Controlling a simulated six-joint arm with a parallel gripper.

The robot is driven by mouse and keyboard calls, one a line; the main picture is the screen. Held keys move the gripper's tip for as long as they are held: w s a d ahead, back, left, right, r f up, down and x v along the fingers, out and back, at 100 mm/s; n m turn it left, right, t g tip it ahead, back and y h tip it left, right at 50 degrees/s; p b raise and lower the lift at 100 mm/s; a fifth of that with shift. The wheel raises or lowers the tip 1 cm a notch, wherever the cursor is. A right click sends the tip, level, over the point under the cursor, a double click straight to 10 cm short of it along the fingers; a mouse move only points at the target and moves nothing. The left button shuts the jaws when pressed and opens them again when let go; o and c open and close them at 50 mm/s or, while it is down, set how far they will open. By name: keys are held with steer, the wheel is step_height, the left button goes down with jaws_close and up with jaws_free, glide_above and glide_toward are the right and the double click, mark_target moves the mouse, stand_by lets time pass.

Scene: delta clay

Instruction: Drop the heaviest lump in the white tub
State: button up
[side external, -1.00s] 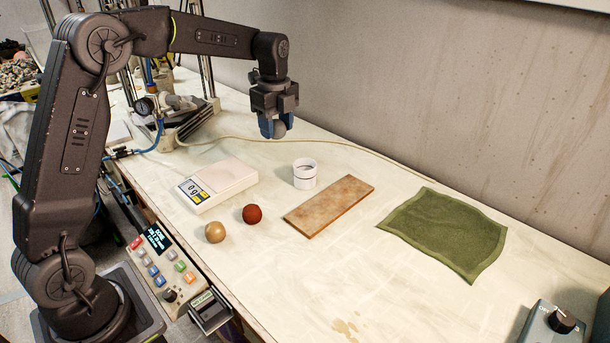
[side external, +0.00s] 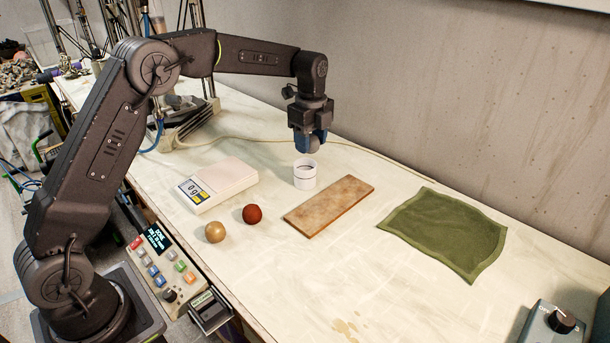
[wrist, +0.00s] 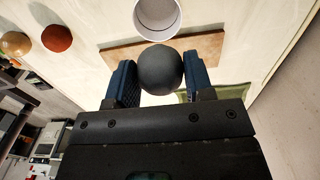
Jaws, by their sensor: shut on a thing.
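My gripper (side external: 311,143) is shut on a dark grey lump, held in the air above and slightly behind the white tub (side external: 304,180). In the wrist view the round grey lump (wrist: 160,70) sits between the two blue fingers. The tub also shows in the wrist view (wrist: 158,32), its open mouth just beyond the lump. A tan lump (side external: 215,232) and a red-brown lump (side external: 252,214) lie on the table in front of the scale. The white scale (side external: 222,183) has nothing on its pan and its display seems to read 0 g.
A flat brown board (side external: 329,206) lies right beside the tub. A green cloth (side external: 445,233) is spread farther right. A control box with coloured buttons (side external: 172,267) stands at the table's front edge.

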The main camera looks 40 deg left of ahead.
steer(key=shift+f, duration=0.35)
steer(key=o, duration=1.1)
step_height(320, 180, up, 14)
